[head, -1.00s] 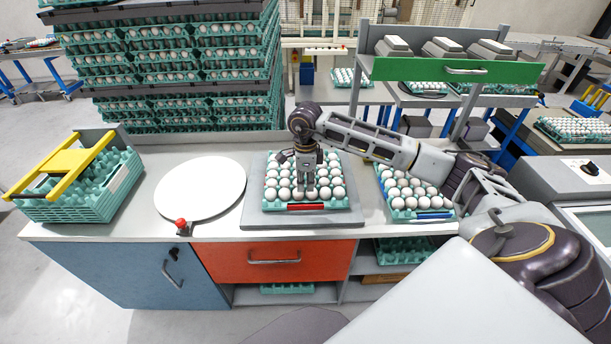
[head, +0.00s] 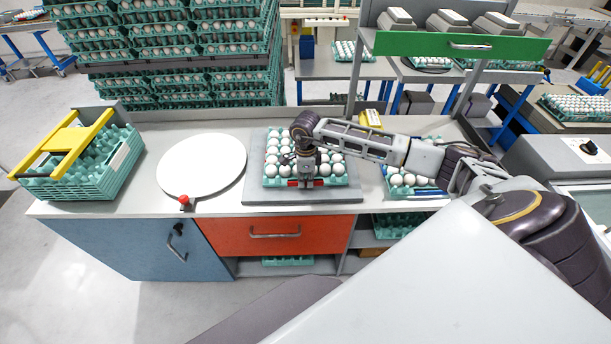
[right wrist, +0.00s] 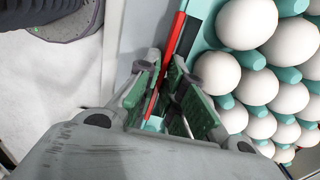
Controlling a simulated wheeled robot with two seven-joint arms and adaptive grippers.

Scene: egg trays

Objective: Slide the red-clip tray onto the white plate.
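The red-clip tray (head: 340,181) is teal, full of white eggs, and sits on a grey board (head: 262,196). Its red clip (head: 293,183) is on the front edge and also shows in the right wrist view (right wrist: 174,38). The round white plate (head: 203,167) lies empty to the left of the board. My right gripper (head: 306,184) points down at the tray's front edge, at the clip. In the right wrist view its fingers (right wrist: 166,62) are apart on either side of the clip; contact is unclear. My left gripper is not in view.
A red knob (head: 185,202) stands at the plate's front edge. A teal crate with a yellow handle (head: 70,150) is at the far left. A tray with a blue clip (head: 425,192) is at the right, partly behind my arm. Stacked egg trays (head: 175,55) rise behind.

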